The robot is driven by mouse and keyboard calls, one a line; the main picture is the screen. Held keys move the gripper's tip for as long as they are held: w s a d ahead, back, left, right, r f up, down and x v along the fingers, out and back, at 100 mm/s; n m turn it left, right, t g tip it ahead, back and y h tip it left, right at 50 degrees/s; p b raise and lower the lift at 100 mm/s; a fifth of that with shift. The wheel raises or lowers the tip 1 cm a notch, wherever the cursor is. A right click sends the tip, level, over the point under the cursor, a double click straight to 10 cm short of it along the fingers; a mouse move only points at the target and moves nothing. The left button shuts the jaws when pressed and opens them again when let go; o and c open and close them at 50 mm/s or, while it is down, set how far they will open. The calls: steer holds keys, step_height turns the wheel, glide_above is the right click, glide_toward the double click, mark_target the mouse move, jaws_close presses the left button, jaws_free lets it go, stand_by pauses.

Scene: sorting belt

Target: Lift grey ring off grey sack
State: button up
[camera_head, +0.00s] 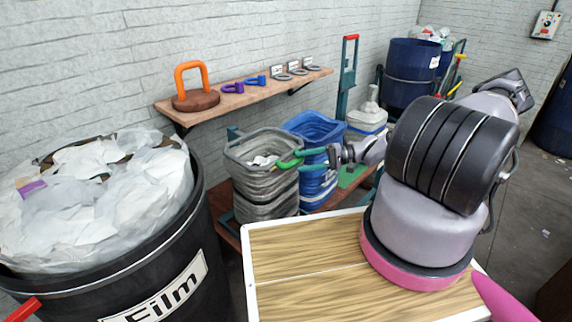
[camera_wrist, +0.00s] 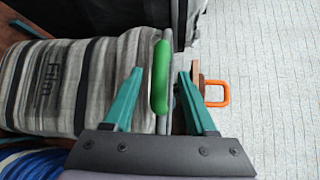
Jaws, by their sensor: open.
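The grey sack (camera_head: 265,190) stands below the wall shelf with its mouth upward, and pale scraps show inside. The grey ring (camera_head: 240,161) sits around the sack's mouth. A green handle (camera_head: 289,162) sticks out from the ring's right side. My gripper (camera_head: 300,160) is open, with its teal fingers on either side of the handle. In the wrist view, my gripper (camera_wrist: 160,71) has the green handle (camera_wrist: 160,85) between its fingers, with gaps on both sides. The sack (camera_wrist: 52,85) lies to the left there, marked "Film". The ring's far side is partly hidden by the handle.
A blue sack (camera_head: 318,130) stands close behind the grey one. Above is a shelf (camera_head: 230,97) with an orange-handled weight (camera_head: 194,90) and small rings. A black Film barrel (camera_head: 185,240) stands left. A wood-topped surface (camera_head: 300,265) lies in front.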

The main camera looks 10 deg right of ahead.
mark_target(286, 165)
steer(key=s+r+x, duration=0.1)
steer(key=x, duration=0.5)
steer(key=shift+w+a+f, duration=0.3)
steer(key=shift+w+f, duration=0.2)
steer(key=shift+f, duration=0.05)
jaws_close()
steer(key=shift+f, duration=0.1)
steer(key=shift+s+d+f, duration=0.1)
stand_by(0.7)
